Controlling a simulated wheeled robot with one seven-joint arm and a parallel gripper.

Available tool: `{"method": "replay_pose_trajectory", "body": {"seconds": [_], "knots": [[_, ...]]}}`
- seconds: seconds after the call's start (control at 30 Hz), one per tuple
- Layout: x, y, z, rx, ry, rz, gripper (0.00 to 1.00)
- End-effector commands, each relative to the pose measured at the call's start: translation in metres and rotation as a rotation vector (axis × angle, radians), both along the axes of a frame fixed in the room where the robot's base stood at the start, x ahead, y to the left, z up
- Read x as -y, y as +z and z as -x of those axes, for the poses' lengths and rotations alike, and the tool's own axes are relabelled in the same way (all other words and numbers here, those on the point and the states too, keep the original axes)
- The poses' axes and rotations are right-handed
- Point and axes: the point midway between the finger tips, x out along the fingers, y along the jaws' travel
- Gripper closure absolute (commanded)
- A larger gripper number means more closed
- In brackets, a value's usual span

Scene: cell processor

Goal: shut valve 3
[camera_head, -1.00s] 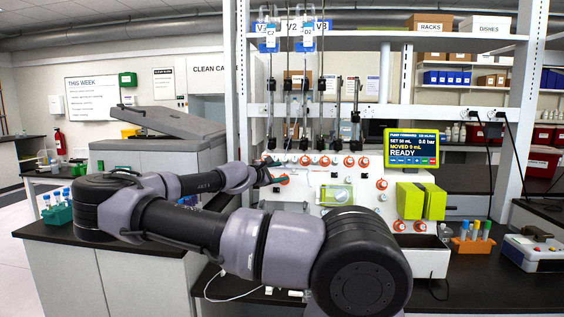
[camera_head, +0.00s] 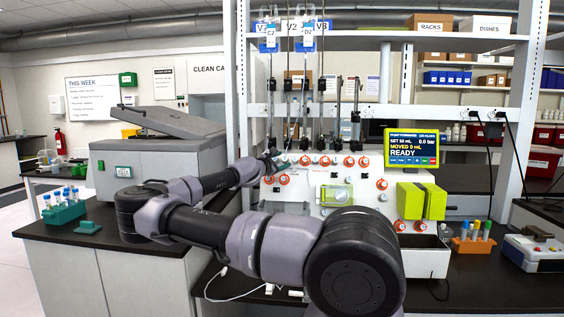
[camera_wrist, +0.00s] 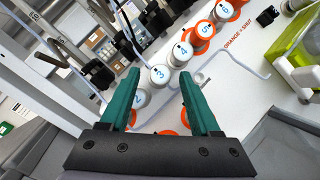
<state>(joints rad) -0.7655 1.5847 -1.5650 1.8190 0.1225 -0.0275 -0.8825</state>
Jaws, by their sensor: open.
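In the wrist view, the valve marked 3 (camera_wrist: 160,75) is a white round cap with no orange visible around it. It lies beyond and between the fingertips of my gripper (camera_wrist: 160,72), which is open with green fingers and nothing held. The valve marked 2 (camera_wrist: 138,98) is by the left finger, and the valve marked 4 (camera_wrist: 181,52) is up and to the right; both look white. In the head view, my gripper (camera_head: 272,163) is at the left end of the upper valve row. I cannot tell valve 3 apart there.
In the wrist view, valves 5 (camera_wrist: 203,30) and 6 (camera_wrist: 225,10) show orange. Printed panel text reads "ORANGE = SHUT". A clear tube (camera_wrist: 235,60) crosses near the valves. In the head view, the display (camera_head: 411,147) reads READY, and yellow-green blocks (camera_head: 421,201) stand at right.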

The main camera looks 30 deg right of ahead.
Motion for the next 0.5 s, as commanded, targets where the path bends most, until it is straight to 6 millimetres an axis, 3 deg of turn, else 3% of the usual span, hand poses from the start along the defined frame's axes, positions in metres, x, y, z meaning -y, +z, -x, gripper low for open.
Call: {"method": "replay_pose_trajectory", "body": {"seconds": [0.3,0.33,0.47,0.5], "knots": [[0.003,-0.0001,-0.0016,0.0,0.0,0.0,0.37],[0.003,-0.0001,-0.0016,0.0,0.0,0.0,0.44],[0.003,-0.0001,-0.0015,0.0,-0.001,-0.001,0.94],[0.003,-0.0001,-0.0015,0.0,-0.001,-0.001,1.0]]}}
